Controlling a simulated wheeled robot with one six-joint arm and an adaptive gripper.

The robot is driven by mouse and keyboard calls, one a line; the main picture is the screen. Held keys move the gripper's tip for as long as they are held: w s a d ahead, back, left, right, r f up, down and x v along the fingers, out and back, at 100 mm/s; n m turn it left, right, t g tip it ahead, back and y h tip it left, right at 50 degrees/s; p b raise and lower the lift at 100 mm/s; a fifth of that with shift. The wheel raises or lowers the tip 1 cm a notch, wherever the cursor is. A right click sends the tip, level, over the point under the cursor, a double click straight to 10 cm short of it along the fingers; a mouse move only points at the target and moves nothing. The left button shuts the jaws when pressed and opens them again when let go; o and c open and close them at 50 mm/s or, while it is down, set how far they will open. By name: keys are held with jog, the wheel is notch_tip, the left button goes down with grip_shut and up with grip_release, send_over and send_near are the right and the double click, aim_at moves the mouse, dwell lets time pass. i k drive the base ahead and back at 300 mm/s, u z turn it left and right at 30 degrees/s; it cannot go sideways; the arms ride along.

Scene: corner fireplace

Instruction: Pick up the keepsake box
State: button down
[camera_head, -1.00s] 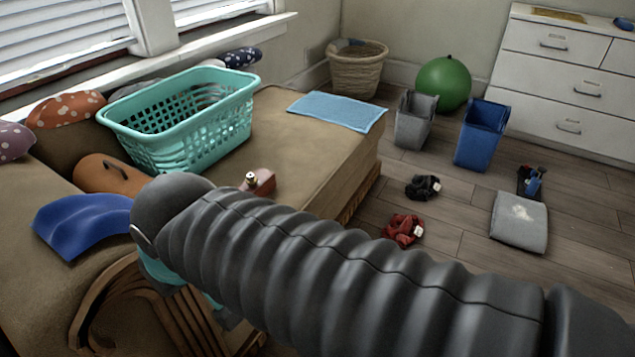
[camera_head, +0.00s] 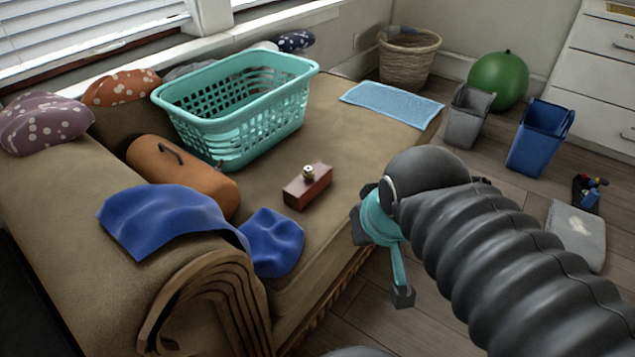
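The keepsake box appears to be the small reddish-brown box (camera_head: 307,190) with a round metallic knob on top. It sits upright on the tan sofa seat (camera_head: 340,150), near its front edge. My gripper (camera_head: 385,255), teal with dark parts, hangs to the right of the box, past the sofa's front edge and apart from the box. My dark ribbed arm covers the lower right. One dark fingertip shows low down; the rest is partly hidden, so I cannot tell how far the fingers are apart. Nothing is visible in the gripper.
A teal laundry basket (camera_head: 240,115) stands behind the box. An orange-brown case (camera_head: 185,175) and blue cloth (camera_head: 165,220) lie to its left. A light blue towel (camera_head: 390,104) lies on the far seat. Grey (camera_head: 466,118) and blue (camera_head: 537,138) bins stand on the floor.

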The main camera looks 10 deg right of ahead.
aim_at(300, 192)
jog(key=u, duration=3.45)
jog(key=k, duration=0.95)
jog(key=z, duration=1.65)
